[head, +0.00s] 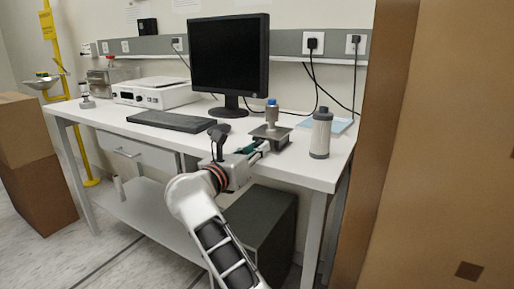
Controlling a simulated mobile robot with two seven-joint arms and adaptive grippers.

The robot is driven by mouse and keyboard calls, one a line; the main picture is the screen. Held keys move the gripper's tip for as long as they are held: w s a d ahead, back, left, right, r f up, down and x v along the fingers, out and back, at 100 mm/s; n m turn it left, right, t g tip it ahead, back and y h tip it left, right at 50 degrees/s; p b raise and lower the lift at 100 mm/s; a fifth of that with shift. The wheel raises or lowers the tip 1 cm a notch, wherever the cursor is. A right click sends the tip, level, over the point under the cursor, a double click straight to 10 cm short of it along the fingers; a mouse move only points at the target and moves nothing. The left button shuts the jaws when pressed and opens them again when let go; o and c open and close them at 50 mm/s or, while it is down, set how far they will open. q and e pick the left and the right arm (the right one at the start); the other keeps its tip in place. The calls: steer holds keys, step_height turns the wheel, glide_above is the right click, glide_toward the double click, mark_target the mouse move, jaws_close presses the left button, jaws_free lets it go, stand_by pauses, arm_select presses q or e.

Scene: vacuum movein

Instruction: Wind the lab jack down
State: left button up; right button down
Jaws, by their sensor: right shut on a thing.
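The lab jack (271,137) stands on the white bench near its front right part. It looks like a low grey platform, and a grey metal vessel with a blue cap (272,112) stands upright on it. My right gripper (261,147) reaches in from the front, at the near left side of the jack. Its fingers are shut on a part of the jack, which looks like its knob; the fingers hide that part. My left gripper is not in view.
A grey-and-white bottle (320,134) stands close right of the jack, with a light blue pad (341,125) behind. A monitor (229,58), keyboard (171,121) and white instrument (155,93) stand to the left. Large brown boxes (440,150) flank the right.

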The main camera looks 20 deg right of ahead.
steer(key=c, duration=1.8)
jaws_free()
step_height(320, 180, up, 10)
steer(key=shift+f, duration=0.1)
